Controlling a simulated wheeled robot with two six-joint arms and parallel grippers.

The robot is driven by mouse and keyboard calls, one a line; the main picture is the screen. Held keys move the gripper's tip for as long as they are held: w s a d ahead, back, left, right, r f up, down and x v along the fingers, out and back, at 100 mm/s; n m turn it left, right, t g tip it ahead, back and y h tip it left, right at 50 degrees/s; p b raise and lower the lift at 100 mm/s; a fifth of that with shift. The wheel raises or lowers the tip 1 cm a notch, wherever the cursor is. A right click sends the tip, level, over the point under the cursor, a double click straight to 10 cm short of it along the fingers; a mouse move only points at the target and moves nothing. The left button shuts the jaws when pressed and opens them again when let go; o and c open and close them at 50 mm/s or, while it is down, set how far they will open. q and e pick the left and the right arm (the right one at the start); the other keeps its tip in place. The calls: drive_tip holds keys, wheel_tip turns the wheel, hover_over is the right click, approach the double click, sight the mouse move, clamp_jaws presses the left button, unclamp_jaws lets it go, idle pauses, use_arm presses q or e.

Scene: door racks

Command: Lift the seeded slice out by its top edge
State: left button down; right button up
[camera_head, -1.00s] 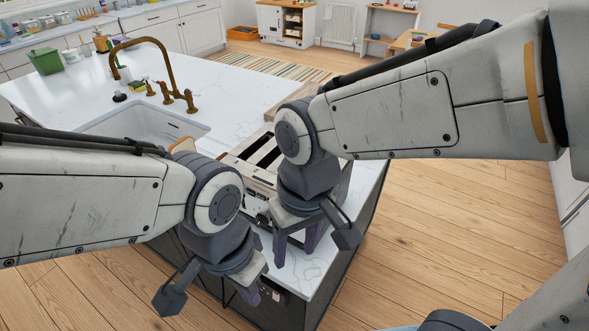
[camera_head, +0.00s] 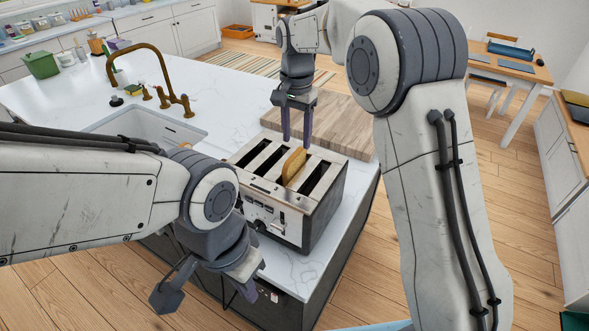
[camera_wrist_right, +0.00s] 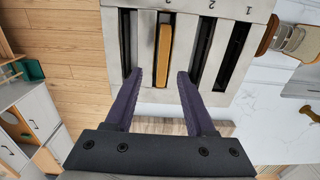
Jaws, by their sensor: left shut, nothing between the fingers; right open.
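A slice of bread (camera_head: 293,166) stands in one slot of the toaster (camera_head: 318,215), its golden top edge above the metal top. Seeds are too small to make out. In the right wrist view the slice (camera_wrist_right: 164,55) shows edge-on in the slot by the number 3. My right gripper (camera_head: 297,142) is open, pointing down over the toaster's back part, just behind the slice. In the right wrist view its fingertips (camera_wrist_right: 159,77) lie either side of the slice's near end, not touching it. My left gripper (camera_head: 251,294) is shut and empty, low in front of the toaster.
The other visible slots look dark and empty. A wooden board (camera_head: 325,122) lies behind the toaster. The sink (camera_head: 140,128) with a brass tap (camera_head: 160,65) is to the left. The counter's right edge runs close beside the toaster.

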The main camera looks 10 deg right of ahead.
sight(294, 155)
drive_tip(key=shift+f, duration=0.85)
drive_tip(key=f+p, duration=0.1)
drive_tip(key=f, duration=0.1)
drive_tip(key=f+p, duration=0.1)
drive_tip(key=f, duration=0.1)
drive_tip(key=shift+s+a+p, duration=0.1)
drive_tip(key=shift+a+p, duration=0.2)
drive_tip(key=shift+a, duration=0.05)
drive_tip(key=shift+f, duration=0.7)
clamp_jaws()
